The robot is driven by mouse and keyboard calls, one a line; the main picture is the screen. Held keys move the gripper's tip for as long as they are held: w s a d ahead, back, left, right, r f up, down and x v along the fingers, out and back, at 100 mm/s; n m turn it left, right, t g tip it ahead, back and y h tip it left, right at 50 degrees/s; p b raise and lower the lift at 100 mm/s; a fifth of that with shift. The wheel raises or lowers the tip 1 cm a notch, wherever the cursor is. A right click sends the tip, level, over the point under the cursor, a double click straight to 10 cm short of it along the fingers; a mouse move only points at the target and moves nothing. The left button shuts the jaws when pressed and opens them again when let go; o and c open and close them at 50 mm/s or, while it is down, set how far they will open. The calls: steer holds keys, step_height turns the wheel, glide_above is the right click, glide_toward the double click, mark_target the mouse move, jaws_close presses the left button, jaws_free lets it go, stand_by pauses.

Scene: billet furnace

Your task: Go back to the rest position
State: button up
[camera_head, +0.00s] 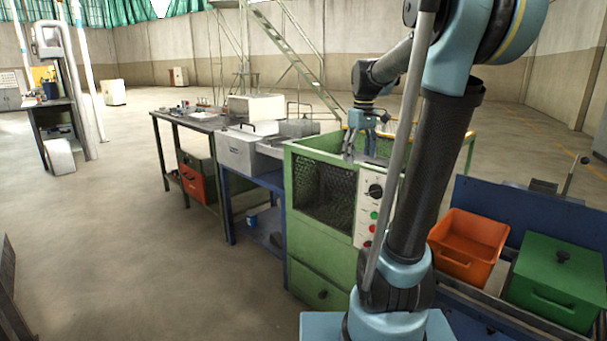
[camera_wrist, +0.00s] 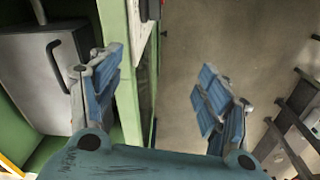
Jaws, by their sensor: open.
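My gripper (camera_head: 366,140) hangs from my arm over the top of the green cabinet (camera_head: 325,272) in the head view. In the wrist view, my gripper (camera_wrist: 160,92) has its two blue-padded fingers wide apart. Nothing is between the fingers except a view of the cabinet's edge and the concrete floor. The cabinet has a mesh window and a pale control panel (camera_head: 369,208) with a black knob and coloured buttons. My upper arm hides part of the cabinet's right side.
A grey box (camera_head: 238,153) stands on the blue stand left of the cabinet. A cluttered workbench (camera_head: 175,117) lies farther left. An orange bin (camera_head: 470,240) and a green lidded box (camera_head: 558,275) sit at right. The floor at left is open.

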steer(key=s+f+m, duration=0.3)
steer(key=s+f, duration=0.7)
steer(key=s, duration=0.2)
steer(key=s+f+m+t, duration=0.1)
steer(key=s+f+m, duration=0.2)
steer(key=s+f, duration=0.7)
steer(key=s, duration=0.3)
steer(key=shift+d+t, duration=0.15)
steer(key=shift+t, duration=0.15)
steer(key=shift+w+f, duration=0.25)
steer(key=shift+w, duration=0.25)
